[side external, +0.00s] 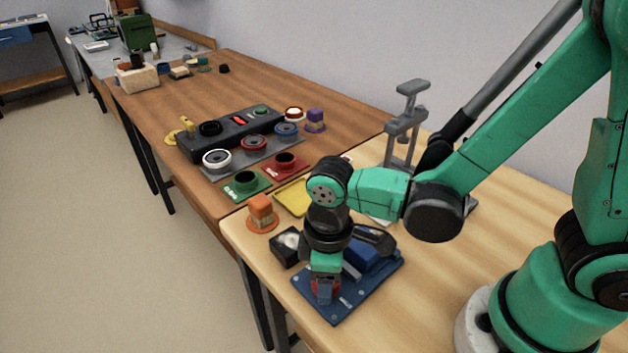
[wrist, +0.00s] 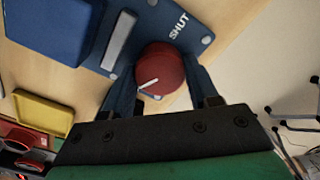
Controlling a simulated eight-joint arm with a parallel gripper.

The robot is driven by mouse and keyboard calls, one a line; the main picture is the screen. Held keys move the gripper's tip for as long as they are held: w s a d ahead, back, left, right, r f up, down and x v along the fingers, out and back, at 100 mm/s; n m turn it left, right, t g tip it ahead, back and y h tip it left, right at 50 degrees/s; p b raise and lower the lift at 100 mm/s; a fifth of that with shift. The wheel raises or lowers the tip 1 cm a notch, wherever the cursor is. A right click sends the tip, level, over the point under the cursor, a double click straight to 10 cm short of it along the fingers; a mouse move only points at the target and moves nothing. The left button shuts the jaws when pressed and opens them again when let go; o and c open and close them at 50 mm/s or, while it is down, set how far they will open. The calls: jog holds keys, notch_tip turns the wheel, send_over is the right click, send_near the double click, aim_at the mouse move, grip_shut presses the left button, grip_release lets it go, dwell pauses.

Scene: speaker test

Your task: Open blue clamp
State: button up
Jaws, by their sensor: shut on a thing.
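The blue clamp (side external: 368,288) lies on the near wooden table, with a flat blue base plate and a raised blue block. In the wrist view, its plate (wrist: 198,38) carries a grey bar and the white word "SHUT" beside a round red knob (wrist: 166,64). A white pointer line on the knob lies towards its lower-left rim. My gripper (side external: 325,290) is low over the near left end of the clamp, shut on the red knob. In the wrist view, one finger is on each side of the knob.
An orange knob piece (side external: 261,214) and a yellow tray (side external: 294,197) sit beyond the clamp. A dark box with a light round top (side external: 288,242) is close to its left. A grey clamp stand (side external: 405,130) rises behind. A black panel with buttons (side external: 230,133) is farther back.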

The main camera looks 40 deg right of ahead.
jog(key=o, duration=1.3)
jog(key=shift+r, duration=4)
jog(key=w+d+r+m+t, duration=0.1)
jog(key=d+m+t, duration=0.1)
jog(key=d+m, duration=0.1)
jog(key=w+d+r+m+t, duration=0.1)
jog(key=d+m+t, duration=0.1)
jog(key=d, duration=0.3)
jog(key=w+d+r+m+t, duration=0.1)
jog(key=d+r+m+t, duration=0.1)
jog(key=d+m+t, duration=0.1)
jog(key=shift+w+d+m, duration=0.1)
jog(key=shift+d+m, duration=0.2)
jog(key=shift+d, duration=0.1)
